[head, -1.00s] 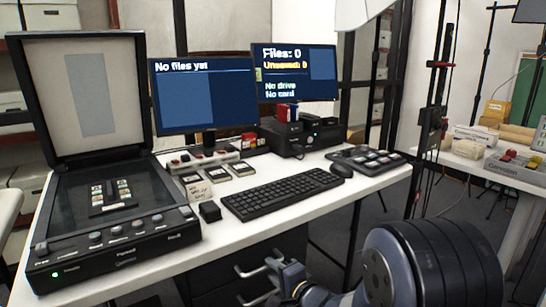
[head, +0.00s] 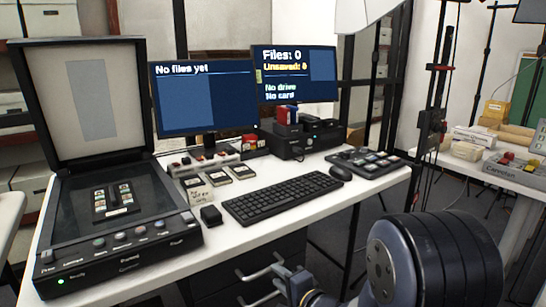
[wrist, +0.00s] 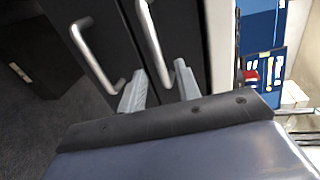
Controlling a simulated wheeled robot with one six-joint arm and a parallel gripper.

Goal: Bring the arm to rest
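My gripper (wrist: 160,88) shows in the wrist view with its two grey fingers apart and nothing between them. It is in front of dark drawer fronts (wrist: 182,35) with curved metal handles (wrist: 152,40). I cannot tell whether a finger touches a handle. In the head view, part of my arm's end shows low in the picture, beside the drawer handles (head: 262,270) under the desk. The fingertips are not clear there. My large dark arm joint fills the lower right.
A light stand (head: 432,125) rises at the right, before another table (head: 462,160).

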